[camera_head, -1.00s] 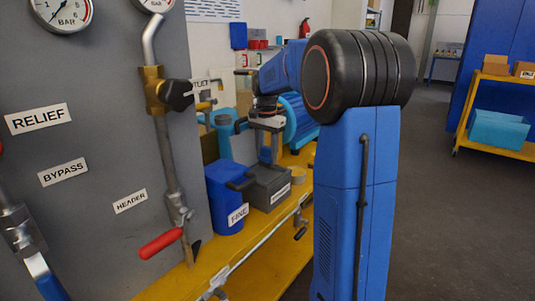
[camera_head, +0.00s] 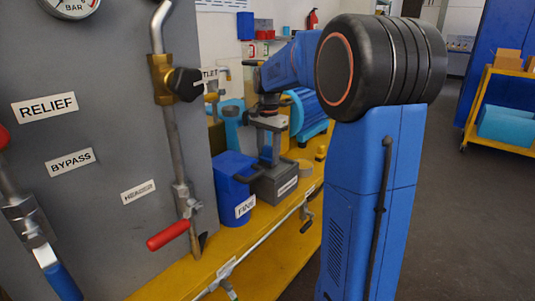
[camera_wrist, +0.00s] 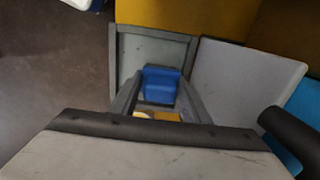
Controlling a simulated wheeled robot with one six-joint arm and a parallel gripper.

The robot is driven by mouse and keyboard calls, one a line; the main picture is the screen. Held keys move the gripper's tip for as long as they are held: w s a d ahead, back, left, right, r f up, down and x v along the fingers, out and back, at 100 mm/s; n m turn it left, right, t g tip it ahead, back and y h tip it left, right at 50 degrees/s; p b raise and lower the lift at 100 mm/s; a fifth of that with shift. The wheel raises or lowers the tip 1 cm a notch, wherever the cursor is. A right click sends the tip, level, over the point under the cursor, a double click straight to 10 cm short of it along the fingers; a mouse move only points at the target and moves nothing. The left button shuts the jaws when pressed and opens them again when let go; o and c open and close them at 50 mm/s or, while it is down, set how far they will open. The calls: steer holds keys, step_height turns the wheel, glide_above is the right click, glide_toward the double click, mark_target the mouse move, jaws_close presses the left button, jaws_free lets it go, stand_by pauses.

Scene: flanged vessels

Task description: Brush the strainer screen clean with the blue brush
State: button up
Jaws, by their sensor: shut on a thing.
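My gripper (camera_head: 268,148) points down over a grey open box (camera_head: 279,186) on the yellow bench, its fingers at or just inside the box top. In the wrist view, my gripper (camera_wrist: 160,101) has its grey fingers shut on a blue block-shaped piece (camera_wrist: 161,84), which looks like the blue brush. Its bristles are not visible. The box's grey rim (camera_wrist: 155,30) shows around and beyond the fingers. I cannot make out the strainer screen in any view.
A blue container (camera_head: 234,190) labelled FINE stands left of the grey box. A grey panel (camera_head: 90,110) with valves and a red-handled lever (camera_head: 168,235) rises at the left. Pipework runs along the bench front. Open floor (camera_head: 460,220) lies to the right.

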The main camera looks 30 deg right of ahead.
steer(key=shift+s+d+f, duration=0.1)
steer(key=shift+s+d, duration=0.15)
steer(key=shift+d, duration=0.9)
steer(key=shift+s+d, duration=0.2)
steer(key=shift+d, duration=0.95)
step_height(320, 180, up, 9)
steer(key=a, duration=0.1)
steer(key=a+r, duration=0.1)
steer(key=s+a+r, duration=0.1)
steer(key=a, duration=0.1)
steer(key=shift+f, duration=0.1)
steer(key=shift+f, duration=5.2)
